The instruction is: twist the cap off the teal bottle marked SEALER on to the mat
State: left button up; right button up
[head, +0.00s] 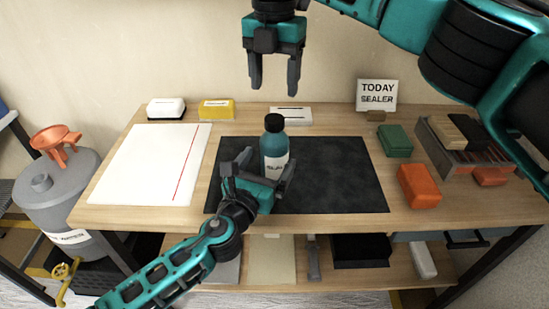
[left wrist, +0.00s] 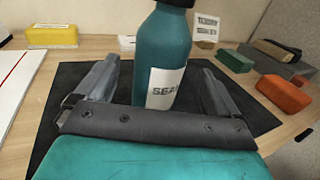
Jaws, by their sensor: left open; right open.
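The teal bottle (head: 275,145) with a white label stands upright on the dark mat (head: 335,175). Its black cap (head: 274,122) is on its top. My left gripper (head: 264,172) is low in front of the bottle, open, with a finger on each side of it. In the left wrist view the bottle (left wrist: 163,55) stands between the spread fingers, with gaps visible on both sides; its label reads "SEA" and the rest is cut off. My right gripper (head: 274,85) is open and empty, pointing down above the bottle, apart from the cap.
A sign (head: 376,95) reading "TODAY SEALER" stands at the back right. Green (head: 395,140) and orange (head: 419,186) blocks lie right of the mat, near a grey tray (head: 436,148). White paper (head: 150,165) lies left. Yellow (head: 217,108) and white boxes line the back.

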aim_at(269, 160)
pick_arm(q)
jog(key=shift+x, duration=2.2)
jog(key=shift+c, duration=0.4)
jog(key=c, duration=1.6)
grip_shut()
pick_arm(e)
jog(key=m, duration=0.4)
jog(key=shift+m, duration=0.4)
jog(key=m, duration=0.3)
jog(key=shift+m, duration=0.4)
jog(key=shift+f, duration=4)
